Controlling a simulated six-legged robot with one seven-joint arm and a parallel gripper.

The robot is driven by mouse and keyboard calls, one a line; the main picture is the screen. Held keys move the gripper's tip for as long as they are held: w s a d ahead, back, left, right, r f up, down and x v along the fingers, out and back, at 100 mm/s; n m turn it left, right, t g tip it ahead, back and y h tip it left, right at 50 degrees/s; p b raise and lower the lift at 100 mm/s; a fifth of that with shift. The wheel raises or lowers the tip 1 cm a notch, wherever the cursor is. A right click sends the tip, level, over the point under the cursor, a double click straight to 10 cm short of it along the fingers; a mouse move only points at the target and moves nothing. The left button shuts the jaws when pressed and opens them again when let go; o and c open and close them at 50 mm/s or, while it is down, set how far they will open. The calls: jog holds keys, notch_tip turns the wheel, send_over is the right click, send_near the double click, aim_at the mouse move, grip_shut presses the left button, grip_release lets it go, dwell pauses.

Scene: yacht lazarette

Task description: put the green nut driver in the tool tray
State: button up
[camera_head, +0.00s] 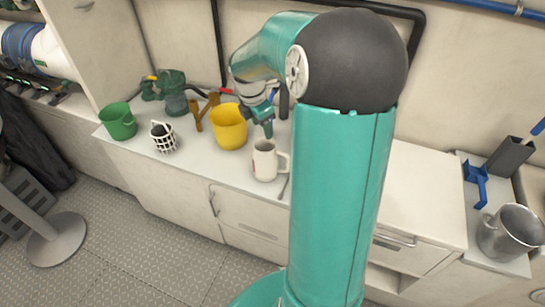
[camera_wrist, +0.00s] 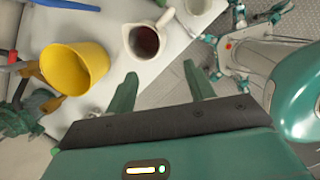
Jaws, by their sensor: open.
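I cannot make out the green nut driver or the tool tray in either view; my arm covers part of the counter in the head view. My gripper (camera_head: 268,128) hangs above the white counter, just behind and above a white mug (camera_head: 265,160). In the wrist view my gripper (camera_wrist: 162,88) has its two green fingers spread with nothing between them. The mug also shows in the wrist view (camera_wrist: 145,42), dark inside, beyond the fingers. A thin dark rod (camera_head: 283,187) lies right of the mug, too small to identify.
A yellow bucket (camera_head: 229,127) stands left of the mug. At right are a blue bracket (camera_head: 477,182) and a metal mug (camera_head: 510,232).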

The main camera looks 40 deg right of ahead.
jog(key=d+f+n+y, duration=0.2)
jog(key=d+f+n, duration=0.5)
jog(key=d+f, duration=0.65)
jog(key=f, duration=0.2)
jog(key=d+f, duration=0.1)
jog(key=f, duration=0.1)
jog(key=s+f, duration=0.1)
jog(key=f, duration=0.1)
jog(key=shift+d, duration=0.4)
jog(key=shift+w+d+f, duration=0.1)
jog(key=shift+f, duration=1.5)
jog(key=shift+w+f, duration=0.1)
jog(key=shift+f, duration=1.45)
grip_shut()
jog(key=shift+r, duration=0.1)
